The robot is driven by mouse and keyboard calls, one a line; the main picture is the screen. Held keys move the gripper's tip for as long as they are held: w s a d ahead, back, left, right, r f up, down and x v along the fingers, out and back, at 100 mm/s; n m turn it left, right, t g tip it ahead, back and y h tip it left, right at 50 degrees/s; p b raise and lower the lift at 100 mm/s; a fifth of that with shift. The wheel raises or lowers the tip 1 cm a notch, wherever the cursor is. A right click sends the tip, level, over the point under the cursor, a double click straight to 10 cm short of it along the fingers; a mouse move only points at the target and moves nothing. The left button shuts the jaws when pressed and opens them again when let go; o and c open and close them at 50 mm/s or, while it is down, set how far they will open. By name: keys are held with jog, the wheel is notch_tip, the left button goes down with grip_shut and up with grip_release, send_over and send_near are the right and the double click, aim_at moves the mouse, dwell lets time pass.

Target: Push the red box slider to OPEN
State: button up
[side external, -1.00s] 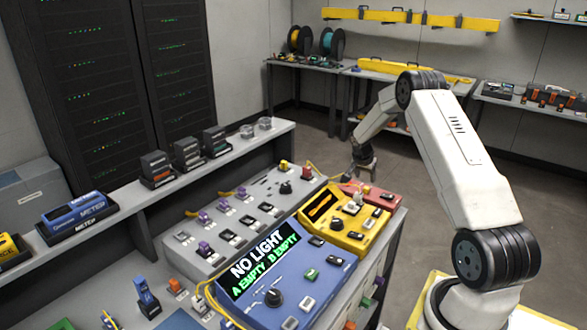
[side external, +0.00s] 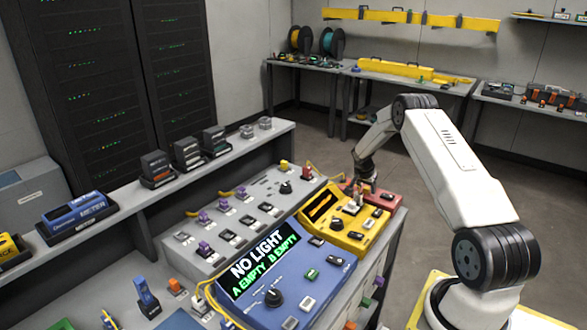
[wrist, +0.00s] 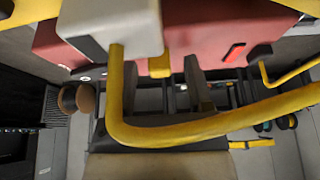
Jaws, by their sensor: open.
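The red box (side external: 392,198) is at the far end of the console, behind the yellow box, in the side view. Its front part shows red, with a small dark switch (side external: 387,197) on top. I cannot read any OPEN marking. My gripper (side external: 362,187) is open, low over the left part of the red box. I cannot tell whether it touches the box. In the wrist view, a red body (wrist: 215,35) fills the top, with a pale block (wrist: 110,25) beside it. Dark finger shapes (wrist: 195,85) show below it. I cannot make out the slider's position.
A thick yellow cable (wrist: 200,128) crosses close in front of the wrist camera. The yellow box (side external: 340,240) and the blue box (side external: 285,285), reading NO LIGHT, stand nearer on the console. A grey panel (side external: 215,230) with several switches lies left. Open floor is to the right.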

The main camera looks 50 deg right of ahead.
grip_shut()
dwell(1.3)
